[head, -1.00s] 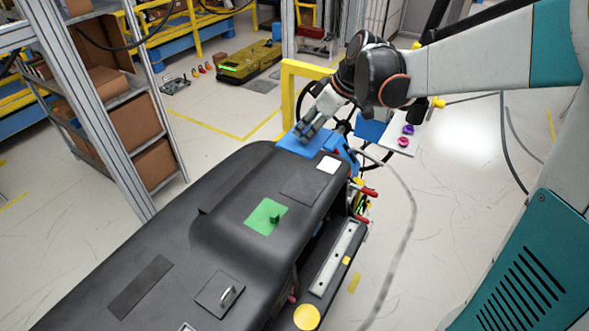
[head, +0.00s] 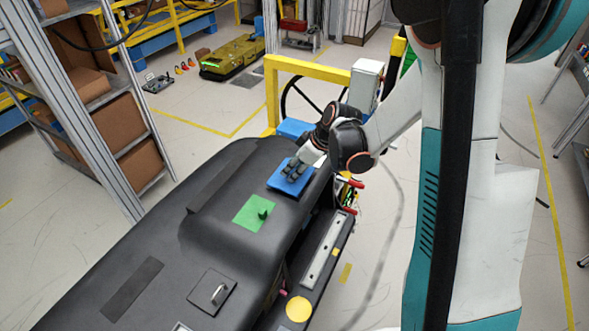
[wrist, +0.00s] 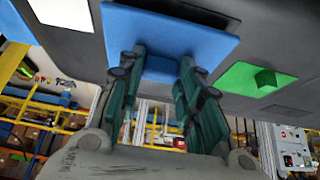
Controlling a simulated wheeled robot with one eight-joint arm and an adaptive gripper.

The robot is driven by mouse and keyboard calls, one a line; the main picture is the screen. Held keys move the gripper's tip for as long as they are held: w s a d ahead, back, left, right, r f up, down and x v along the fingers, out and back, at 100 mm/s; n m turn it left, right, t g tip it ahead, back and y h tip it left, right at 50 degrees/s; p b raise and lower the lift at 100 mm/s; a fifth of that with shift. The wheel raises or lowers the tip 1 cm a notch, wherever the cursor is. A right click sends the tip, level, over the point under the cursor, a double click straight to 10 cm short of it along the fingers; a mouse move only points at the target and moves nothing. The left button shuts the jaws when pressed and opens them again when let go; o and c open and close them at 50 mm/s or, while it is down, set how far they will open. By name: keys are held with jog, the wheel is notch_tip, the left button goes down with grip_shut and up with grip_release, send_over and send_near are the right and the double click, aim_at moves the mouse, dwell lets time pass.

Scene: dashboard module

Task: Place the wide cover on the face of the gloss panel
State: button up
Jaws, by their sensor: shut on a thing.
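The wide cover is a flat blue plate (head: 291,177), and my gripper (head: 299,166) is shut on its grip from above. The wrist view shows the blue plate (wrist: 165,42) with the fingers (wrist: 158,68) pinching its grip. The plate lies over the dark gloss panel on the dashboard's top. The head view does not show the panel; in the wrist view a dark strip of it (wrist: 195,10) shows past the plate's edge. The plate looks very close to the panel, slightly turned against it. I cannot tell whether they touch.
A green plate with a knob (head: 254,212) sits on the black dashboard (head: 165,250), near the blue plate. A square plate with a handle (head: 212,292) lies further forward. A yellow frame (head: 272,90) and blue stand (head: 292,127) are behind. A shelf (head: 110,110) stands left.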

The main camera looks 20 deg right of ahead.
jog(key=shift+f, duration=0.55)
jog(key=shift+f, duration=0.15)
jog(key=o, duration=1.1)
jog(key=shift+c, duration=0.2)
jog(key=shift+r, duration=0.3)
jog(key=v, duration=1.1)
jog(key=shift+s+d+r+b, duration=0.15)
jog(key=shift+r+b, duration=0.15)
jog(key=shift+b, duration=0.15)
